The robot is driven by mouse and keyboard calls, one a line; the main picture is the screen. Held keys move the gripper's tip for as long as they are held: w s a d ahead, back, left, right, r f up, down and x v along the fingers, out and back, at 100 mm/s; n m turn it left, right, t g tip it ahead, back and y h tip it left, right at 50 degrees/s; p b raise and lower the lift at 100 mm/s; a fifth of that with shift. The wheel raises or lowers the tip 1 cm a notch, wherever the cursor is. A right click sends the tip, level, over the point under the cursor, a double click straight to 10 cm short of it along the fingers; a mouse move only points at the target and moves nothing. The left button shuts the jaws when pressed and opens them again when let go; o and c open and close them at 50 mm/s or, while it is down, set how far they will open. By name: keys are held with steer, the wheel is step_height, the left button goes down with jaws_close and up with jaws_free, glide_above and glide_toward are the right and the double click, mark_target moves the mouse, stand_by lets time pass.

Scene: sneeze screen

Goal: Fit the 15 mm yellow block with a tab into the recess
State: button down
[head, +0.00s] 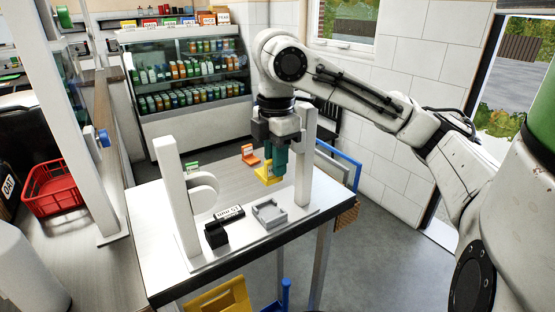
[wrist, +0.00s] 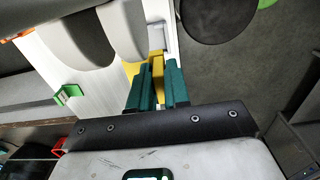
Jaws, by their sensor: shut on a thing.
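My gripper (head: 275,172) has teal fingers and is shut on the yellow block (head: 267,178). It holds the block over the white table, behind the grey square recess (head: 269,213) as seen in the head view. The block and recess are apart. In the wrist view the yellow block (wrist: 157,68) shows between and beyond the fingertips (wrist: 158,72), which partly hide it. The block's tab cannot be clearly told apart. The recess looks empty in the head view.
White uprights (head: 178,200) and (head: 304,155) stand on either side of the recess. A black block (head: 215,236) and a label plate (head: 230,213) lie left of it. An orange piece (head: 250,155) and a green piece (head: 192,168) stand towards the table's back.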

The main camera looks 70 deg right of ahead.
mark_target(276, 182)
steer(key=shift+r, duration=0.1)
steer(key=shift+f+b, duration=1.35)
steer(key=shift+f, duration=1.25)
steer(key=shift+f+b, duration=1.7)
steer(key=shift+f, duration=0.9)
steer(key=c, duration=1)
jaws_free()
steer(key=shift+r, duration=0.1)
step_height(276, 182, up, 11)
steer(key=shift+f+p, duration=0.15)
steer(key=shift+p, duration=0.65)
